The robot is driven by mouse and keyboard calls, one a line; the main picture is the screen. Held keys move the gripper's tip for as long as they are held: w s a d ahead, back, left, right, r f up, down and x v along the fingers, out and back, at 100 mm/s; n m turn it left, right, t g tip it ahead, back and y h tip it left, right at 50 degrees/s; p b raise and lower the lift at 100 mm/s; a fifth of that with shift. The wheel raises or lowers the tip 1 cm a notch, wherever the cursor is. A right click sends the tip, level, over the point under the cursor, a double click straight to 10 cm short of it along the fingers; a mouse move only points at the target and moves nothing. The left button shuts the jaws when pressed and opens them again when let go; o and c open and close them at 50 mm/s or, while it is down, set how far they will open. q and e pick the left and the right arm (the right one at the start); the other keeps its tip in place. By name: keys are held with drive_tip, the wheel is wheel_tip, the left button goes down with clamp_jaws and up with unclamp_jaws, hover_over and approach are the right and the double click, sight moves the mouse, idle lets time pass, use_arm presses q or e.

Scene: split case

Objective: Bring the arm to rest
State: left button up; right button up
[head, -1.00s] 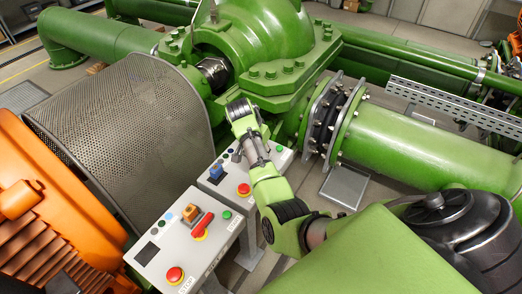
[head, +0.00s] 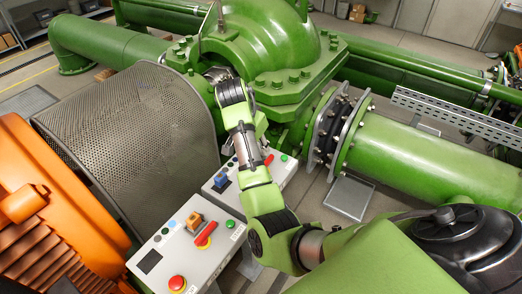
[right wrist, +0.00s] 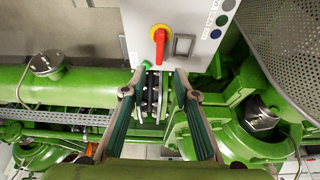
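My right arm reaches in from the lower right in the head view, its green and grey links stretching up over the far control box. Its end (head: 231,92) is in front of the green pump housing. In the right wrist view my right gripper (right wrist: 158,78) is open, its two fingers apart with nothing held between them. Beyond the fingertips in that view is a grey control box (right wrist: 205,15) with a red rotary switch (right wrist: 159,45); the fingertips look apart from it, though the depth is hard to judge. My left gripper is not in view.
A near control box (head: 205,262) carries a red stop button (head: 177,283). A far control box (head: 284,172) stands behind my forearm. A perforated guard (head: 130,120), an orange motor (head: 45,200), the green pump (head: 280,50) and a thick green pipe (head: 420,160) crowd the space.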

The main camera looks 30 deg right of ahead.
drive_tip(key=shift+r, duration=0.2)
idle(0.4)
